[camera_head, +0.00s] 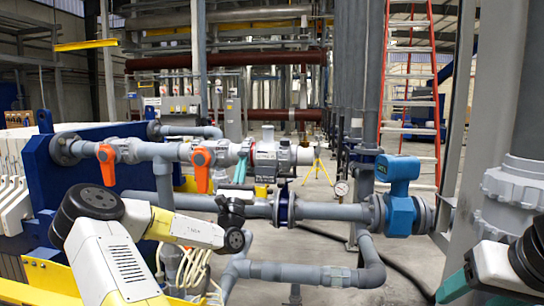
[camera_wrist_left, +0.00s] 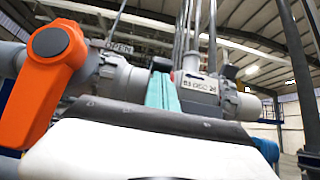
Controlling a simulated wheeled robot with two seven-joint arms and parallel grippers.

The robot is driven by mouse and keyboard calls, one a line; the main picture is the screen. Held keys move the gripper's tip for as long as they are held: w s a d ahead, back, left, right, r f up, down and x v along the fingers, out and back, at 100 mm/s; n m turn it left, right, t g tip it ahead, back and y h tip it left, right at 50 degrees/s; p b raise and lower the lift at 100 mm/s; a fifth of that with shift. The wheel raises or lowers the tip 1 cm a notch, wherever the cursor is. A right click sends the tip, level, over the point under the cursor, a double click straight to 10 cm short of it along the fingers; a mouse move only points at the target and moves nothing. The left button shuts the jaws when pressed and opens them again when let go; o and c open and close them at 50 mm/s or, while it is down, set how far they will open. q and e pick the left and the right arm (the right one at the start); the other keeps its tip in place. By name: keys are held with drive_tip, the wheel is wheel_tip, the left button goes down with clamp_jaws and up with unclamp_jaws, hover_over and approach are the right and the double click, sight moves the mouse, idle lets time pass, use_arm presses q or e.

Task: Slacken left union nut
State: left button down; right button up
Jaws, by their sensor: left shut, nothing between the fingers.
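A grey pipe line runs across the head view with a grey inline body (camera_head: 267,160) in it. A grey ribbed union fitting (camera_head: 228,152) is left of that body; in the left wrist view a grey collar (camera_wrist_left: 118,74) shows beside the labelled body (camera_wrist_left: 204,86). I cannot tell for sure which ring is the left union nut. My left gripper (camera_head: 240,170) has its teal fingers up against the line between collar and body. The fingers (camera_wrist_left: 161,92) look closed together, with nothing seen between them. My right gripper (camera_head: 453,288) shows only partly at the lower right.
Orange valve handles (camera_head: 202,160) and (camera_head: 107,165) hang on the line left of my gripper. A lower pipe with a blue valve (camera_head: 399,195) runs below. A blue filter press frame (camera_head: 85,190) stands at the left. Open floor (camera_head: 320,185) shows behind the pipes.

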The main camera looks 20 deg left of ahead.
sight(241, 148)
use_arm(q)
drive_tip(key=shift+h, duration=0.3)
drive_tip(key=shift+w+a+r, duration=0.15)
drive_tip(key=shift+r, duration=0.8)
drive_tip(key=shift+w+a+r, duration=0.15)
drive_tip(key=shift+w+r, duration=0.05)
drive_tip(key=shift+r, duration=0.7)
drive_tip(key=shift+w+a+r, duration=0.15)
drive_tip(key=shift+r, duration=0.8)
drive_tip(key=shift+a+r, duration=0.1)
drive_tip(key=shift+r, duration=0.65)
use_arm(e)
drive_tip(key=shift+s, duration=0.3)
use_arm(q)
drive_tip(key=s+d+f, duration=0.1)
drive_tip(key=s+f, duration=0.3)
drive_tip(key=f, duration=0.3)
drive_tip(key=shift+f, duration=0.35)
use_arm(e)
drive_tip(key=shift+w, duration=0.3)
use_arm(q)
drive_tip(key=shift+s, duration=0.1)
